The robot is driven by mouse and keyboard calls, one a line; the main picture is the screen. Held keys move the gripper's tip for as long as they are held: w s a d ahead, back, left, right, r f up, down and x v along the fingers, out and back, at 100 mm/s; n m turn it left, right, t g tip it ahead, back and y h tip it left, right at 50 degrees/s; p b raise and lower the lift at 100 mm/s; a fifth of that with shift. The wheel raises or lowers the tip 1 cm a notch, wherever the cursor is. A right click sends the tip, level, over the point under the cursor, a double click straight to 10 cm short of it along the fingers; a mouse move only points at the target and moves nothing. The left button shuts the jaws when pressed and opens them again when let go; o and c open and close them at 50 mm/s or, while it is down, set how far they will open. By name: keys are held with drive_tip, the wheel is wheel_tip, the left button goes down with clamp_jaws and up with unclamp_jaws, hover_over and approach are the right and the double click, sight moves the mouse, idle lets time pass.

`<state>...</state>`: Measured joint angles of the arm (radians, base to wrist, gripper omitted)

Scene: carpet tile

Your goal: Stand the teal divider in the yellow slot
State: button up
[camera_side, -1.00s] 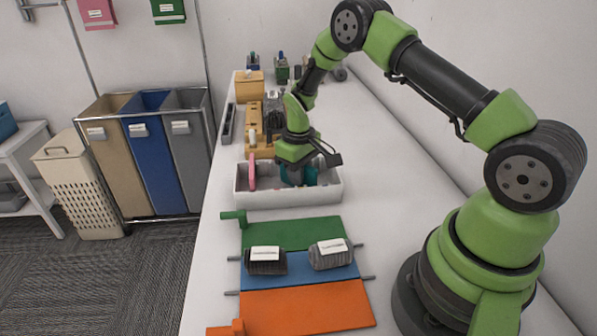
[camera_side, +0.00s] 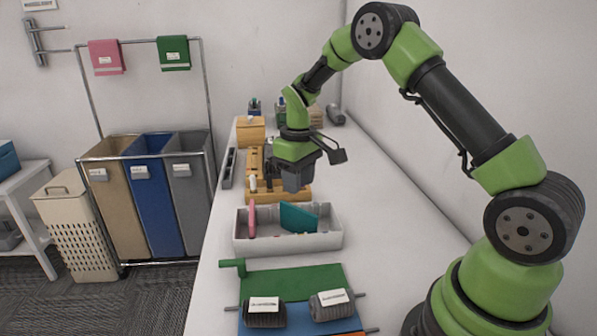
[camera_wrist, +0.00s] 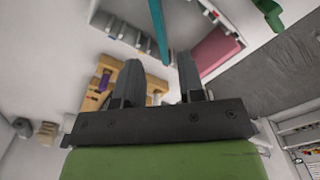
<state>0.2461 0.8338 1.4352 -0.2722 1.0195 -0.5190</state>
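The teal divider (camera_side: 297,217) stands in the white tray (camera_side: 290,243), right of the pink divider (camera_side: 252,218). Its top edge slopes down to the right in the side view. In the wrist view the teal divider (camera_wrist: 158,28) shows edge-on as a narrow strip beyond the fingers, with the pink divider (camera_wrist: 215,50) to its right. My gripper (camera_side: 294,186) is above and apart from the teal divider. In the wrist view my gripper (camera_wrist: 158,65) is open, with an empty gap between its fingers. I cannot make out the yellow slot or which slot holds the teal divider.
A wooden rack (camera_side: 262,190) stands behind the tray, with a yellow-brown box (camera_side: 250,130) farther back. In front lie a green panel (camera_side: 293,281) and two dark labelled bundles (camera_side: 265,313), (camera_side: 332,304). The bench right of the tray is clear.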

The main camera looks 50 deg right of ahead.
drive_tip(key=shift+r, duration=0.95)
drive_tip(key=s+a+r+m+t, duration=0.1)
drive_tip(key=s+a+r+t, duration=0.15)
drive_tip(key=r, duration=0.35)
drive_tip(key=s+a+r+m+t, duration=0.1)
drive_tip(key=s+a+r, duration=0.3)
drive_tip(key=r, duration=0.3)
drive_tip(key=s+a+r+m+t+y, duration=0.1)
drive_tip(key=s+a+t, duration=0.1)
drive_tip(key=s, duration=0.6)
drive_tip(key=s+a+r+m+t+y, duration=0.1)
drive_tip(key=s+a+r, duration=0.1)
drive_tip(key=s, duration=0.5)
drive_tip(key=shift+s+a+r+t, duration=0.2)
drive_tip(key=shift+s+a+t, duration=0.2)
drive_tip(key=shift+a, duration=0.35)
drive_tip(key=shift+o, duration=0.4)
